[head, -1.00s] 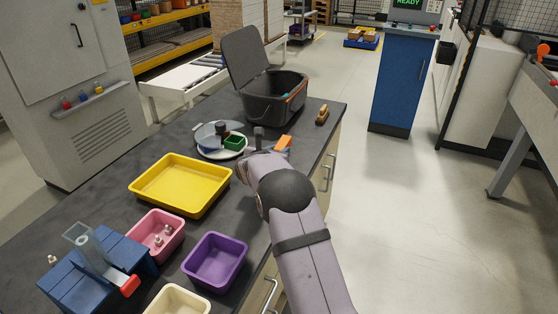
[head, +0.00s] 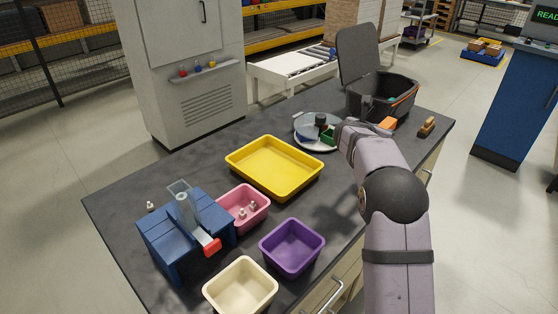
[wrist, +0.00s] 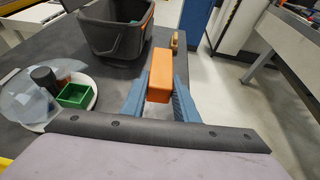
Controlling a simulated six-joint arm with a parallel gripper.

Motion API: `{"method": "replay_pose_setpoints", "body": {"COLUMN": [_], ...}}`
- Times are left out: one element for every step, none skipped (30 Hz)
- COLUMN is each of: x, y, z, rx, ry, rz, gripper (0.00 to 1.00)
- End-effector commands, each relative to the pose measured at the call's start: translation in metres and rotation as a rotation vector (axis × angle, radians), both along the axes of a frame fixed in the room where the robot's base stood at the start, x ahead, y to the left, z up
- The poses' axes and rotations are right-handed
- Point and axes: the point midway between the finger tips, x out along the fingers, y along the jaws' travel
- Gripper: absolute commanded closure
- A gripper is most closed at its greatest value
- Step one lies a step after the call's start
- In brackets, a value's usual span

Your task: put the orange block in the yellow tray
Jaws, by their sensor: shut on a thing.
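The orange block (wrist: 160,75) is between the two blue fingers of my gripper (wrist: 159,98) in the wrist view. The gripper is shut on it. In the head view the orange block (head: 388,123) shows just past my wrist, near the bench's right edge; the fingers are mostly hidden there by my arm. The yellow tray (head: 236,164) is empty and sits on the dark bench, to the left of my arm and nearer the camera than the block. My gripper is apart from the tray.
A dark lidded bin (head: 368,104) stands open at the back. A white plate (head: 316,148) holds a green box (head: 328,137) and a dark cylinder. Pink (head: 262,213), purple (head: 291,262) and cream (head: 240,288) trays and a blue stand (head: 165,250) are in front. A wooden brush (head: 427,127) lies right.

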Motion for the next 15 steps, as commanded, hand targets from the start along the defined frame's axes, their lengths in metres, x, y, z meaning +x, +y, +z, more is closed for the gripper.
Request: {"method": "replay_pose_setpoints", "body": {"x": [0.0, 0.0, 0.003, 0.006, 0.01, 0.014, 0.017, 0.02, 0.025, 0.028, 0.031, 0.036, 0.039, 0.042, 0.045], "y": [0.0, 0.0, 0.004, 0.009, 0.013, 0.019, 0.025, 0.03, 0.038, 0.044, 0.052, 0.063, 0.072, 0.081, 0.095], "z": [0.012, 0.017, 0.016, 0.015, 0.015, 0.015, 0.016, 0.016, 0.017, 0.018, 0.018, 0.019, 0.019, 0.019, 0.019], "rx": [0.0, 0.001, 0.0, 0.0, -0.001, -0.002, -0.002, -0.002, -0.004, -0.005, -0.006, -0.006, -0.007, -0.008, -0.01], "ry": [-0.006, -0.006, -0.003, -0.003, -0.004, -0.006, -0.008, -0.009, -0.012, -0.013, -0.015, -0.018, -0.019, -0.02, -0.021], "rz": [-0.001, 0.0, 0.023, 0.048, 0.072, 0.106, 0.133, 0.158, 0.2, 0.232, 0.268, 0.317, 0.361, 0.404, 0.467], "gripper": [0.95, 0.95, 0.95, 0.95, 0.95, 0.95, 0.95, 0.95, 0.95, 0.95, 0.95, 0.95, 0.95, 0.95, 0.95]}}
